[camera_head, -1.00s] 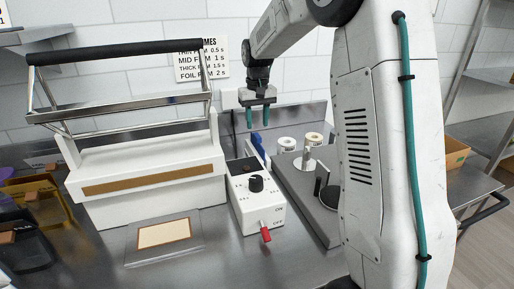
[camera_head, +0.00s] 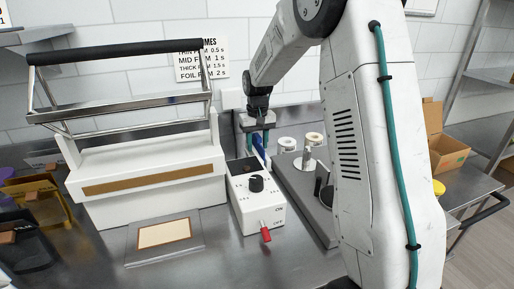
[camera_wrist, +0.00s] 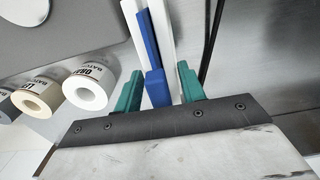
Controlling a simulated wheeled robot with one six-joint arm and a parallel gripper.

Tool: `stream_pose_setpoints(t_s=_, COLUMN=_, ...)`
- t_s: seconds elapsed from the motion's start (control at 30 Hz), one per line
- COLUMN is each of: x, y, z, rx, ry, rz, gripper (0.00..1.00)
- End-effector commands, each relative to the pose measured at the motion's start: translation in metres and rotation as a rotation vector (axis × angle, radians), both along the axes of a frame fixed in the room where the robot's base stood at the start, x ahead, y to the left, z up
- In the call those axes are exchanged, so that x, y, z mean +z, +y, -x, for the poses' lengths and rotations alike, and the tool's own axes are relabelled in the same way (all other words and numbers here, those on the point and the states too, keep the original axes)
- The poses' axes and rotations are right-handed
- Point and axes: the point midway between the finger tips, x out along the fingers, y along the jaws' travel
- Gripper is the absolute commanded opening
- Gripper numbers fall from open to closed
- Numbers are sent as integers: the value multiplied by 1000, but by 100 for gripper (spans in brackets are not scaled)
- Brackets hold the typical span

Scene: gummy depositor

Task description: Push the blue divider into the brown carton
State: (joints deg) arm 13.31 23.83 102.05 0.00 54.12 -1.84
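The blue divider (camera_head: 259,146) stands behind the white control box, partly hidden by my gripper in the head view. In the wrist view the blue divider (camera_wrist: 151,50) is a long narrow bar beside a white strip. My gripper (camera_head: 257,141) points down over it. Its two teal fingers are apart, one on each side of the divider's near end, with gaps visible, in the wrist view (camera_wrist: 160,72). The brown carton (camera_head: 450,154) stands open at the right, on the far side of my arm, which hides part of it.
The white control box (camera_head: 258,203) with a red lever is just in front of the divider. Label rolls (camera_head: 287,145) stand on a grey base to the right. A white sealer with a bar handle (camera_head: 148,177) is at left.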

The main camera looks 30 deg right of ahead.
Motion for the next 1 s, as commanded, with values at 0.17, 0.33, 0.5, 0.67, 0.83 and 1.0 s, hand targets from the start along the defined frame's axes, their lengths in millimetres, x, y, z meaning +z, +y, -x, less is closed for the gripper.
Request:
stream_pose_setpoints(t_s=0.17, x=0, y=0, z=0, rx=0, ry=0, rz=0, gripper=15)
stream_pose_setpoints(t_s=0.33, x=0, y=0, z=0, rx=0, ry=0, rz=0, gripper=40)
stream_pose_setpoints(t_s=0.5, x=0, y=0, z=0, rx=0, ry=0, rz=0, gripper=40)
stream_pose_setpoints(t_s=0.67, x=3, y=0, z=0, rx=0, ry=0, rz=0, gripper=40)
stream_pose_setpoints(t_s=0.83, x=8, y=0, z=0, rx=0, ry=0, rz=0, gripper=40)
stream_pose_setpoints(t_s=1.0, x=8, y=0, z=0, rx=0, ry=0, rz=0, gripper=40)
